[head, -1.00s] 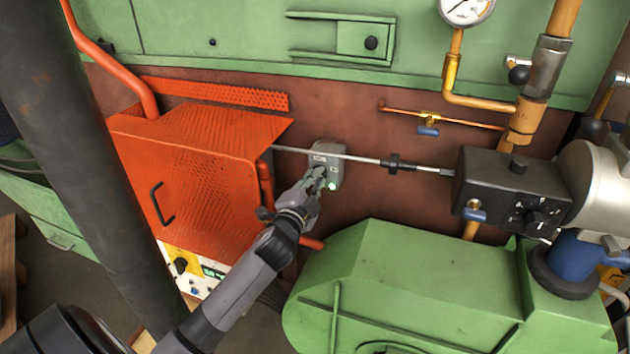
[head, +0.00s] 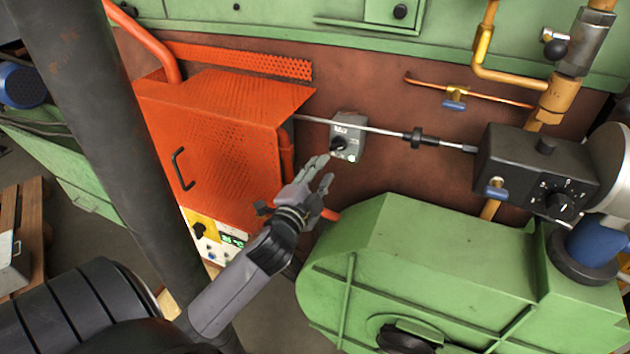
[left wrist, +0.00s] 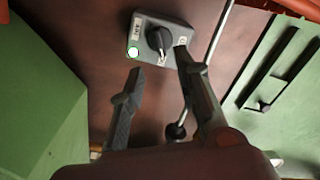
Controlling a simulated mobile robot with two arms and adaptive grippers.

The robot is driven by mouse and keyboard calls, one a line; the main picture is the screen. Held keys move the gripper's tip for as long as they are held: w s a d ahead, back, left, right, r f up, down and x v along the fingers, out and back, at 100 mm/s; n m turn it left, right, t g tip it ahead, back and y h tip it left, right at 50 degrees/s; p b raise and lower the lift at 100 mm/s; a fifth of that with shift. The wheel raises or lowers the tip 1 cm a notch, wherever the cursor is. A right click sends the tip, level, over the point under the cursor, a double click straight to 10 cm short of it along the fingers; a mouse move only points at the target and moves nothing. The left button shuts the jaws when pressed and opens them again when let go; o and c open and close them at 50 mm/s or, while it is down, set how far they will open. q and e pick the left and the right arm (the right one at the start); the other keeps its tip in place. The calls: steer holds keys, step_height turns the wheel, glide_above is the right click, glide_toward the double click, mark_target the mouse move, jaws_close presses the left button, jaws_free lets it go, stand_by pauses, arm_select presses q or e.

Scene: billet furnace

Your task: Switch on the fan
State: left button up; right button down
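A grey switch box (head: 348,135) with a black rotary knob (head: 338,144) is fixed to the brown wall behind a thin metal rod. In the left wrist view the switch box (left wrist: 178,28) shows its knob (left wrist: 158,40) and a lamp (left wrist: 132,52) glowing white-green. My left gripper (head: 326,170) is open and empty, just below and left of the knob in the head view. In the left wrist view its two fingers (left wrist: 160,62) are apart, the right one overlapping the box's edge; contact cannot be told. My right gripper is not in view.
An orange perforated cabinet (head: 215,140) stands left of the switch. A large green rounded housing (head: 400,250) is below right. A black control box (head: 530,165) with pipes is at the right. A dark column (head: 110,150) crosses the left side.

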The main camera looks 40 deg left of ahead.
arm_select(q)
steer(key=shift+v, duration=1.75)
steer(key=s+d+f+n+g, duration=0.2)
steer(key=s+f+n+g, duration=0.1)
steer(key=f, duration=0.3)
steer(key=s+d+f+n+g, duration=0.2)
steer(key=s+f+g, duration=0.1)
steer(key=s+f, duration=0.15)
steer(key=s+d+f+n+g+h, duration=0.1)
steer(key=s+d+f+g+h, duration=0.1)
steer(key=s+d+f+g, duration=0.4)
steer(key=s+d+f+n+g+h, duration=0.15)
steer(key=s+d+f, duration=0.25)
steer(key=s, duration=0.5)
step_height(320, 180, down, 30)
steer(key=s+g+b, duration=0.1)
steer(key=g+b, duration=0.1)
steer(key=b, duration=0.3)
steer(key=s+a+f+g+b, duration=0.1)
steer(key=s+f+b, duration=0.3)
steer(key=s+f, duration=1.3)
step_height(320, 180, down, 3)
steer(key=shift+a+f, duration=0.1)
steer(key=shift+a, duration=0.8)
